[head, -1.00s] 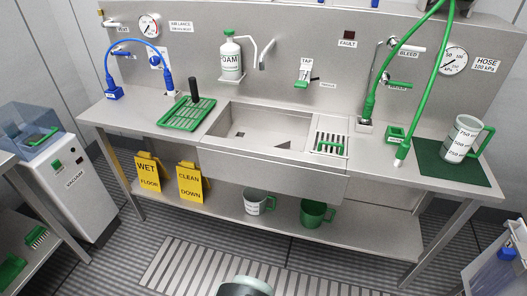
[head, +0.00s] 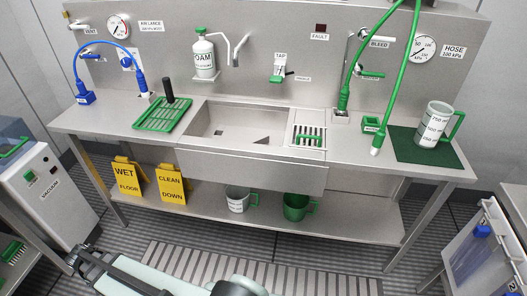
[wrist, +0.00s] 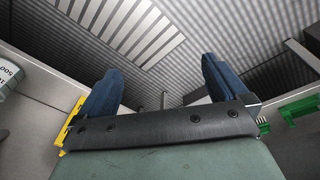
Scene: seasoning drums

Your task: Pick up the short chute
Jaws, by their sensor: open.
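I cannot pick out a short chute for certain in either view. My gripper (wrist: 163,68) is open and empty in the wrist view, its two blue fingers spread apart over the floor. In the head view my gripper (head: 79,264) is at the lower left, above the floor, near the white vacuum cabinet. Green pieces (wrist: 301,108) show at the right edge of the wrist view, too partial to name. Other green pieces (head: 12,250) lie on a low shelf at the left edge of the head view.
A steel sink bench (head: 350,222) spans the back, with a green rack (head: 160,117), hoses and a measuring jug (head: 434,125) on it. Two yellow signs (head: 171,184) and two mugs (head: 297,206) stand on its lower shelf. A white vacuum cabinet (head: 50,195) stands at left.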

